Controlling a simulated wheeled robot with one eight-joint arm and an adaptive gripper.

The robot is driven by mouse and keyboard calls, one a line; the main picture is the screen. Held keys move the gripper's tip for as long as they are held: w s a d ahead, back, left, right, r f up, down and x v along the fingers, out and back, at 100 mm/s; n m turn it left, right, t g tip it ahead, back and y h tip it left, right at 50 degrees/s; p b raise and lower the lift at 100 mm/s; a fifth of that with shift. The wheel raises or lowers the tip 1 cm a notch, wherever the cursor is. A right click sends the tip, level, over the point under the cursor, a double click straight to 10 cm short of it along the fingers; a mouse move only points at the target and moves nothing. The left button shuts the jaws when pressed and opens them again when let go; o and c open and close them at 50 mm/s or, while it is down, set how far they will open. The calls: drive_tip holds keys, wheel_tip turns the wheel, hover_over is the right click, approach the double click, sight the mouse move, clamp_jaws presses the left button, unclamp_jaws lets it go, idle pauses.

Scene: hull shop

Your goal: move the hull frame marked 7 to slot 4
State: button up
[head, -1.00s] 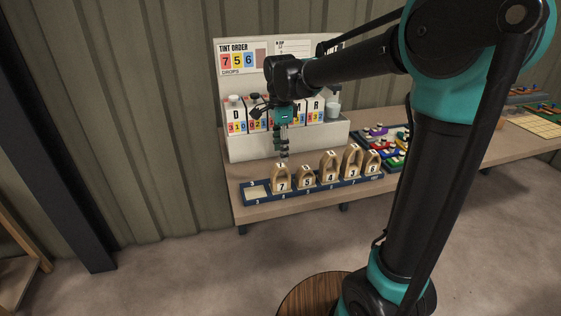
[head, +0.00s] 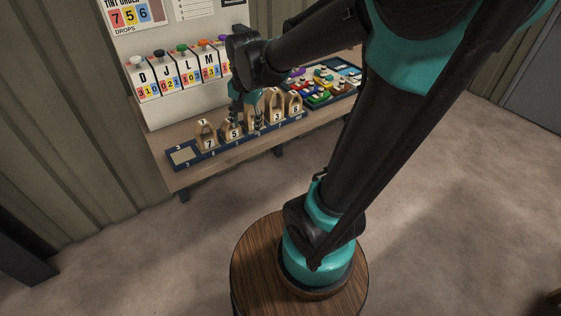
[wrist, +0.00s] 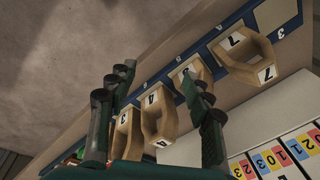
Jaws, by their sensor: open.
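The hull frame marked 7 (head: 207,140) is a tan wooden arch standing upright in the blue rack (head: 164,162), beside the empty slot (head: 184,155) at its left end. The 7 also shows in the wrist view (wrist: 245,57). My gripper (head: 247,122) is right of it, at the frame marked 4. In the wrist view its open fingers (wrist: 157,80) are on either side of the frame marked 4 (wrist: 155,118); contact cannot be told. That frame is mostly hidden in the head view.
Tint boxes (head: 165,72) line the back ledge. A tray of coloured parts (head: 318,88) lies at the right.

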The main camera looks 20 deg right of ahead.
drive_tip(key=s+d+f+n+t, duration=0.2)
drive_tip(key=s+d+f+n, duration=0.5)
drive_tip(key=s+f, duration=0.3)
drive_tip(key=shift+s+d, duration=0.35)
drive_tip(key=shift+d, duration=0.45)
drive_tip(key=shift+o, duration=0.5)
